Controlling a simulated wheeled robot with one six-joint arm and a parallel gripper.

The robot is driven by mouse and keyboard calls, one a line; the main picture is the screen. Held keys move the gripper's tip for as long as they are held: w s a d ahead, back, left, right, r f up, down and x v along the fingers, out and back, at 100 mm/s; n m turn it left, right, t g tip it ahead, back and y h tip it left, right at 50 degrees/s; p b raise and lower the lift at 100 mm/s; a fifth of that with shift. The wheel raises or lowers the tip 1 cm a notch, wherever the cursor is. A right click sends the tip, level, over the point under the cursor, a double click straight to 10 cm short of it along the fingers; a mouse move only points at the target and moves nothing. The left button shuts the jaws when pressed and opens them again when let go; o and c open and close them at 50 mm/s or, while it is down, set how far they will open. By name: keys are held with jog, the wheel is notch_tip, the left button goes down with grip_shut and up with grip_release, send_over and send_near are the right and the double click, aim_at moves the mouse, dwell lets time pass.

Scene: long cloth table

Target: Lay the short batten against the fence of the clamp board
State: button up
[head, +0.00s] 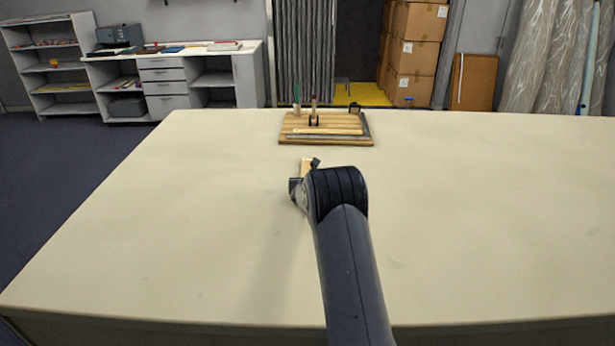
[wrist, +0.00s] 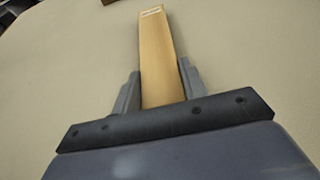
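The short batten is a pale wooden strip (head: 306,163) in the middle of the table, on the near side of the clamp board. In the wrist view the batten (wrist: 157,45) runs lengthwise away from the palm, with a whitish mark at its far end. My gripper (head: 303,174) has one finger against each side of it (wrist: 160,75); its near end is hidden by the palm. The clamp board (head: 285,131) lies flat farther back, apart from the batten. A grey strip, seemingly the fence (head: 330,137), runs along its near edge.
Clamps with upright handles (head: 297,95) stand at the board's back, one near its middle (head: 314,118). A pale strip (head: 325,131) lies across the board. The cream table (head: 480,210) is clear to both sides. Shelves and boxes stand beyond it.

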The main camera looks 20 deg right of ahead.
jog(key=c, duration=0.6)
notch_tip(320, 180, up, 10)
jog(key=p, duration=0.5)
jog(key=s+a, duration=0.9)
jog(key=s, duration=0.4)
jog(key=s+a+n+y, duration=0.1)
jog(key=s+a, duration=0.9)
jog(key=s, duration=0.3)
jog(key=shift+a+f+b, duration=0.25)
jog(key=shift+f+b, duration=0.05)
jog(key=shift+f, duration=0.1)
